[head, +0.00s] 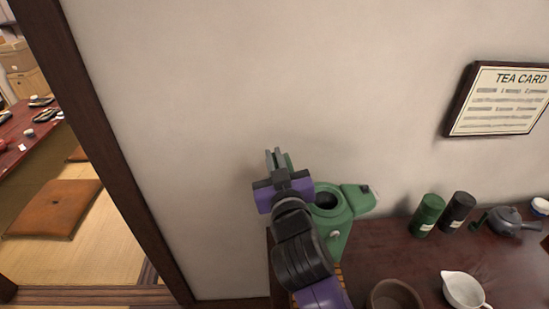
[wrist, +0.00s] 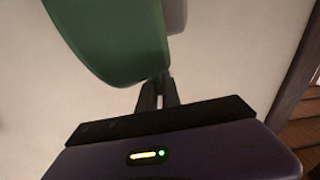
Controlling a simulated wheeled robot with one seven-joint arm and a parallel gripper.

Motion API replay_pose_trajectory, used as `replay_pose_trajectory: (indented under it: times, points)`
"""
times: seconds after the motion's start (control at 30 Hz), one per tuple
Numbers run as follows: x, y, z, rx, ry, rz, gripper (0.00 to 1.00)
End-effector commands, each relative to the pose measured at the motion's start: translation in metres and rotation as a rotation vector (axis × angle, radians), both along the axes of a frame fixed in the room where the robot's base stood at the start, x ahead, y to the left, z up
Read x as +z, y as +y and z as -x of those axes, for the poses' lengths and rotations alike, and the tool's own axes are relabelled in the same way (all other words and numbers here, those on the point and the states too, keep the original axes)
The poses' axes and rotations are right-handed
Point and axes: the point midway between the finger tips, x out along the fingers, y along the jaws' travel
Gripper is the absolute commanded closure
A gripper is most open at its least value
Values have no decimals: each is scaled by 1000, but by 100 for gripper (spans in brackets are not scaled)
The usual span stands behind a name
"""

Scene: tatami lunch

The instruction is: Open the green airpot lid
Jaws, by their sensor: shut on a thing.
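The green airpot (head: 337,228) stands at the left end of the dark table, partly behind my arm. Its dark round mouth shows open at the top, and its spout points right.
The dark table (head: 390,262) also holds a green canister (head: 427,215), a black canister (head: 456,214), a grey teapot (head: 508,220), a white pitcher (head: 463,290) and a brown bowl (head: 395,296). A plain wall (head: 230,90) rises close behind the airpot.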

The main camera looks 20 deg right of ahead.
Motion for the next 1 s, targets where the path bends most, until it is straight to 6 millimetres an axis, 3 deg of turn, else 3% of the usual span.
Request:
replay_pose_trajectory:
  times: [0.47,0.8,1.0]
  points:
    - [0,-1,1,0,-2,-10,100]
    - [10,-51,11,-2,-62,-294,100]
    - [11,-63,14,-1,-79,-365,100]
